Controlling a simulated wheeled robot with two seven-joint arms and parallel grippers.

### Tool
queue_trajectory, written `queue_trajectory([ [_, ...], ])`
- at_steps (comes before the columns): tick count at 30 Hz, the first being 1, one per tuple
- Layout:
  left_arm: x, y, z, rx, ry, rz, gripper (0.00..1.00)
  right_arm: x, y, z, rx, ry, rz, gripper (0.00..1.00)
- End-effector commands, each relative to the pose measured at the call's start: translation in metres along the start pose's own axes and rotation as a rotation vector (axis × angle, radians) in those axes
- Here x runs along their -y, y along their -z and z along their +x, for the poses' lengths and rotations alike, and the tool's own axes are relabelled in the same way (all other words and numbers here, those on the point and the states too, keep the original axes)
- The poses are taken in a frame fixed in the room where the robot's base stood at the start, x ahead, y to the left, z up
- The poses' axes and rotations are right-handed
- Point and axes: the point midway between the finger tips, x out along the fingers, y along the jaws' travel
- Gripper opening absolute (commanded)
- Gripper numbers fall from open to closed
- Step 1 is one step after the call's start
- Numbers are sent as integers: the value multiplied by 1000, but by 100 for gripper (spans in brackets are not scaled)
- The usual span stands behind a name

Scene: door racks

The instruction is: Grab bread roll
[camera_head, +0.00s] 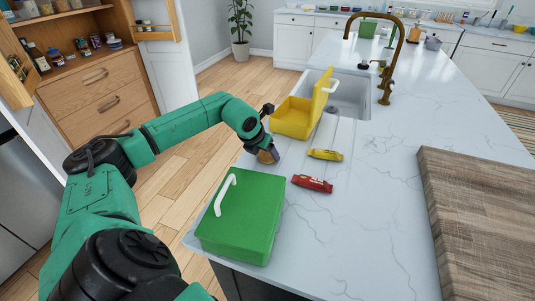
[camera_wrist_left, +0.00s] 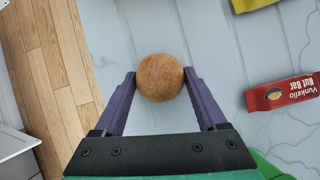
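The round brown bread roll (camera_wrist_left: 160,78) lies on the marble counter and sits between the two purple fingers of my left gripper (camera_wrist_left: 163,88) in the left wrist view. The fingers are spread on either side of it, with a small gap showing or nearly touching. In the head view the roll (camera_head: 268,155) shows partly under my left gripper (camera_head: 266,150), near the counter's left edge. My right gripper is not in view.
A closed green lunch box (camera_head: 245,225) stands in front, and an open yellow lunch box (camera_head: 293,118) behind by the sink (camera_head: 349,95). A red nut bar (camera_head: 312,184) and a yellow packet (camera_head: 325,155) lie to the right. A wooden board (camera_head: 480,220) is at far right.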

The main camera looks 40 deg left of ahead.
Motion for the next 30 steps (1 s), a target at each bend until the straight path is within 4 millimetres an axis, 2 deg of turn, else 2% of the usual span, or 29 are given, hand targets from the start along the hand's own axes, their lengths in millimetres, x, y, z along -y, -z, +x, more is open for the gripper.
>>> queue_trajectory([
  [11,0,-2,-3,1,0,0,22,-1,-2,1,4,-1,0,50],
  [16,0,-14,-22,5,0,1,22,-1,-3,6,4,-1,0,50],
  [20,1,-36,-59,10,3,-2,22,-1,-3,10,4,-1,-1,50],
  [24,2,-65,-111,12,6,-2,22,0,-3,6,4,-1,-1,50],
  [27,1,-82,-141,9,5,-1,22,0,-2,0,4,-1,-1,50],
  [30,1,-93,-161,5,4,0,22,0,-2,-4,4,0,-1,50],
])
